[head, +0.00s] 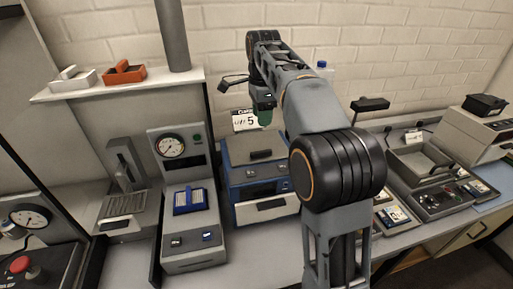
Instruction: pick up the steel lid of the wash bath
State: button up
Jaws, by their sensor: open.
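A blue-sided box unit (236,196) stands in the middle of the bench, with dark front panels. A flat grey steel-looking top with a dark handle-like bar (262,154) covers it; this may be the wash bath's lid, but I cannot tell for certain. My gripper (264,107) hangs from the arm above and behind this top, apart from it. It is small in the head view, with a green part at its lower end, and looks empty. My arm hides the right side of the blue unit.
A press-like unit with a dial (172,146) and a blue block (189,200) stands left of the blue unit. A sign marked 5 (245,120) stands behind it. A shelf (120,88) holds white and orange trays. An open grey basin (418,160) sits at right.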

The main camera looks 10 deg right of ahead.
send_over(261, 151)
notch_tip(261, 151, down, 8)
jog(key=shift+r, duration=0.2)
jog(key=shift+f+p, duration=0.35)
jog(key=shift+f, duration=2.25)
grip_shut()
